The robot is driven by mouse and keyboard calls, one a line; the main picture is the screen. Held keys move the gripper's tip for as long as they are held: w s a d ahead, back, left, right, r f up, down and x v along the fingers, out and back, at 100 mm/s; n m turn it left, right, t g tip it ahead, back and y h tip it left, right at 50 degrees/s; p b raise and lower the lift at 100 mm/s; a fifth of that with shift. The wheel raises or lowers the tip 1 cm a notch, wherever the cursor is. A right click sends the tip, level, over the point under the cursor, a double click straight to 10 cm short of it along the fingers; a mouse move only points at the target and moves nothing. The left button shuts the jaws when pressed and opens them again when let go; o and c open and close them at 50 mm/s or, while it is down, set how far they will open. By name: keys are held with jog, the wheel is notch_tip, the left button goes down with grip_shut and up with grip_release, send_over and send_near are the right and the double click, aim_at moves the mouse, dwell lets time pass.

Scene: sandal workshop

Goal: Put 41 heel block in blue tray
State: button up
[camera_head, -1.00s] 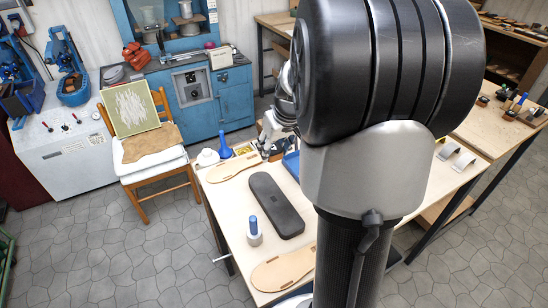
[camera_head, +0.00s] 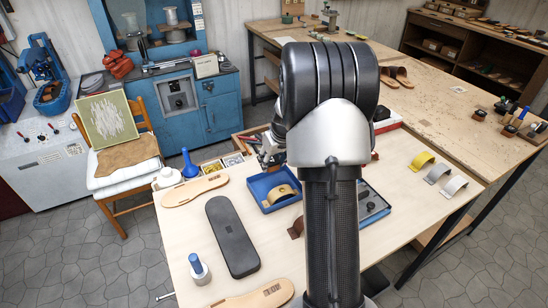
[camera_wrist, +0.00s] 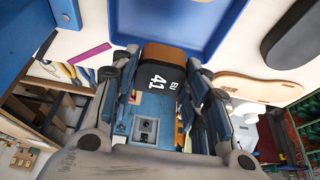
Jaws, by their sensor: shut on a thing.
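My gripper (camera_wrist: 158,95) is shut on the 41 heel block (camera_wrist: 160,80), a dark block with a brown end and white "41" lettering, held between its fingers in the wrist view. The tray's blue wall (camera_wrist: 130,38) also shows beyond the block in the wrist view.
A second blue tray (camera_head: 376,215) with dark items lies to the right, partly behind my arm. Yellow and pale arches (camera_head: 422,161) stand at right.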

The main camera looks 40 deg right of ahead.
jog(key=shift+a+f+b, duration=0.15)
jog(key=shift+f+b, duration=0.55)
jog(key=shift+f, duration=0.65)
notch_tip(320, 180, down, 5)
jog(key=b, duration=0.4)
jog(key=shift+f+b, duration=0.1)
jog(key=shift+b, duration=0.25)
jog(key=shift+f+b, duration=0.3)
jog(key=shift+b, duration=0.05)
jog(key=o, duration=1.1)
jog(key=shift+o, duration=0.7)
jog(key=shift+o, duration=1.4)
jog(key=shift+r, duration=0.1)
